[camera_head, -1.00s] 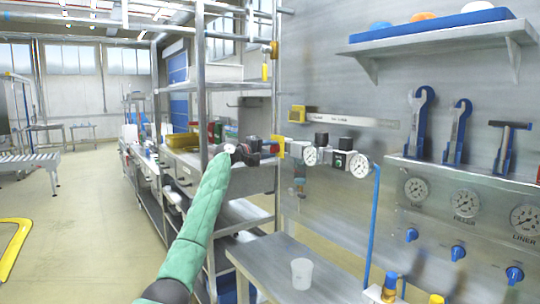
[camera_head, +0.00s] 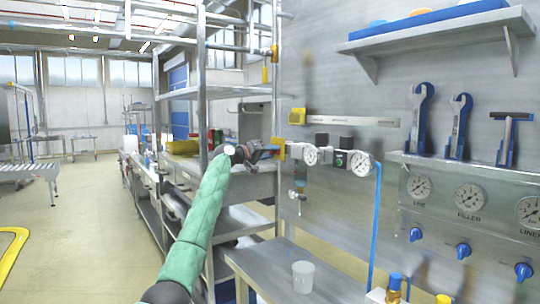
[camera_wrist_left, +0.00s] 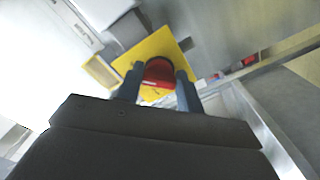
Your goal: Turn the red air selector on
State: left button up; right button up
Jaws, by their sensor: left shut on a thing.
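The red air selector (camera_wrist_left: 158,74) is a round red knob on a yellow plate (camera_wrist_left: 172,46) in the left wrist view. My left gripper (camera_wrist_left: 156,90) is shut on it, with one dark finger on each side of the knob. In the head view my left gripper (camera_head: 268,152) reaches the yellow plate at the left end of the air unit on the grey panel. The knob is mostly hidden there by the gripper. My right gripper is not in view.
Pressure gauges (camera_head: 362,164) and a black-and-silver regulator sit right of the selector. A blue hose (camera_head: 376,215) runs down from them. A translucent cup (camera_head: 303,276) stands on the metal bench (camera_head: 262,262) below. Wrenches (camera_head: 458,125) hang at right.

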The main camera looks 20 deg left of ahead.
pick_arm(q)
jog(key=shift+f, duration=0.25)
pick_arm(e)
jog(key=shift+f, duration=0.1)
pick_arm(q)
jog(key=o, duration=1)
jog(key=shift+r, duration=0.1)
jog(key=shift+s+a, duration=0.35)
jog(key=b+v, duration=0.1)
jog(key=v, duration=0.5)
jog(key=shift+s+a, duration=0.2)
jog(key=shift+s, duration=0.1)
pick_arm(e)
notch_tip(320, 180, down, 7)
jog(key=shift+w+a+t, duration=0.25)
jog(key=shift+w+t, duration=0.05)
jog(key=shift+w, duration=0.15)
